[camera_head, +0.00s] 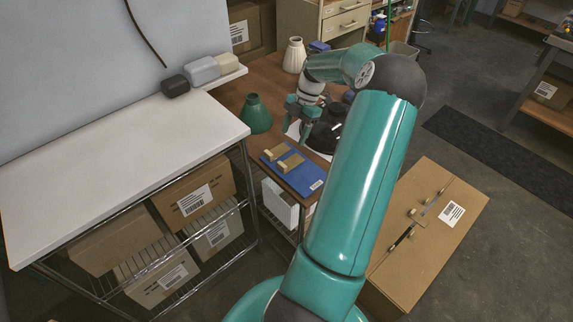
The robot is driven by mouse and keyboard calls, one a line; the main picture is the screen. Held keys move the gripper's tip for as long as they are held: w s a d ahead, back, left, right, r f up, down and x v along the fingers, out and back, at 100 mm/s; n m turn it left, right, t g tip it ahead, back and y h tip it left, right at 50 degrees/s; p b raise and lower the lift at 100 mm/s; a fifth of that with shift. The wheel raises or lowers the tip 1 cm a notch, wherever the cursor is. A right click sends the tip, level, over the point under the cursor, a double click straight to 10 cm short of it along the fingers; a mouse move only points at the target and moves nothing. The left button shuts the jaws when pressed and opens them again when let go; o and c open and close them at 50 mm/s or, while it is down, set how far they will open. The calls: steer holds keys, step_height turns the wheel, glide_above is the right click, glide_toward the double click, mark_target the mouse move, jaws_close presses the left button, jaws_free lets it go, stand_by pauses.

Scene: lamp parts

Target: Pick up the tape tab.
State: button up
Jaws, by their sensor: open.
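I cannot tell for certain which thing is the tape tab. A small tan piece (417,214) on top of the cardboard box at right may be it, but it is too small to make out. Two tan blocks, one at the left (276,151) and one at the right (291,162), lie on a blue board (305,181) at the table's front. My gripper (299,124) is open above the brown table, between a green cone (255,115) and a black dome-shaped part (328,132). It is well left of the cardboard box. My arm hides part of the scene.
A cardboard box (455,235) with dark and tan thin pieces stands at right. A white-topped rack (110,150) is at left. A white vase (294,55) stands at the table's back. Floor at right is mostly clear around a dark mat (500,150).

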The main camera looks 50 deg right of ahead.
mark_target(284, 161)
steer(key=x, duration=1.1)
steer(key=shift+w+f, duration=0.2)
steer(key=shift+f, duration=0.2)
steer(key=c, duration=1)
